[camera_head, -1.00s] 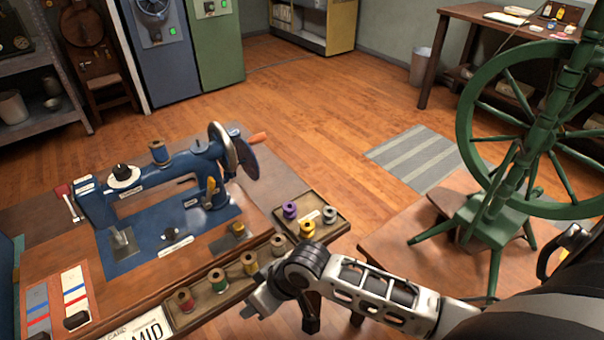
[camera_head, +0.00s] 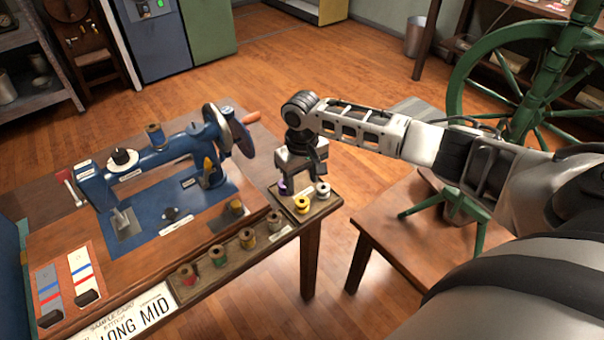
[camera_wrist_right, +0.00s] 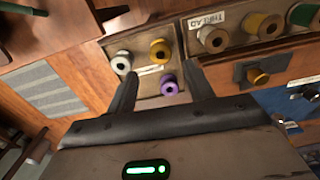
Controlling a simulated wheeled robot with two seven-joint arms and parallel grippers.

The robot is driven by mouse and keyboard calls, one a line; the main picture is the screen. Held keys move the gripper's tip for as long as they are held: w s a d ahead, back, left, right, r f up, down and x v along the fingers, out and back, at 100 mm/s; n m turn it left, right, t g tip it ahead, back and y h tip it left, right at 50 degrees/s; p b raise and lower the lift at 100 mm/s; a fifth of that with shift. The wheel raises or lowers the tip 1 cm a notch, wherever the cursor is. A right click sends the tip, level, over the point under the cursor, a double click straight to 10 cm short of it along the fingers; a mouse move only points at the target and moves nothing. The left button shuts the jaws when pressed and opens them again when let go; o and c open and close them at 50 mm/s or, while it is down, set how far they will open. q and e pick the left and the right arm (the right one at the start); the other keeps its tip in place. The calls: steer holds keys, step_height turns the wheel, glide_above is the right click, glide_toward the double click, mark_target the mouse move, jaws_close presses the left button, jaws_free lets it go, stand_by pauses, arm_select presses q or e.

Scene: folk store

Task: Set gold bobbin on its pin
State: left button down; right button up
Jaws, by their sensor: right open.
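The gold bobbin (camera_head: 302,204) stands in a small wooden tray (camera_head: 332,208) at the table's right end. In the right wrist view, the gold bobbin (camera_wrist_right: 160,50) sits between a silver bobbin (camera_wrist_right: 121,64) and a purple bobbin (camera_wrist_right: 169,86). My right gripper (camera_head: 292,182) points down above this tray and partly hides the purple bobbin. Its two fingers are spread and empty in the wrist view (camera_wrist_right: 162,72), with the purple bobbin showing between them and the gold one just beyond. I cannot make out which pin is the gold bobbin's. My left gripper is not in view.
A blue sewing machine (camera_head: 175,160) stands left of the tray. A long thread rack (camera_head: 262,240) with several spools runs along the table's front edge. A green spinning wheel (camera_head: 457,105) stands on a low table (camera_head: 385,245) to the right, across a gap.

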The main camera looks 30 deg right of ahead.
mark_target(302, 199)
steer(key=shift+f+b, duration=0.4)
steer(key=shift+f, duration=0.5)
steer(key=shift+f+b, duration=0.9)
steer(key=shift+b, duration=0.3)
steer(key=shift+f+b, duration=0.3)
steer(key=shift+f, duration=1.5)
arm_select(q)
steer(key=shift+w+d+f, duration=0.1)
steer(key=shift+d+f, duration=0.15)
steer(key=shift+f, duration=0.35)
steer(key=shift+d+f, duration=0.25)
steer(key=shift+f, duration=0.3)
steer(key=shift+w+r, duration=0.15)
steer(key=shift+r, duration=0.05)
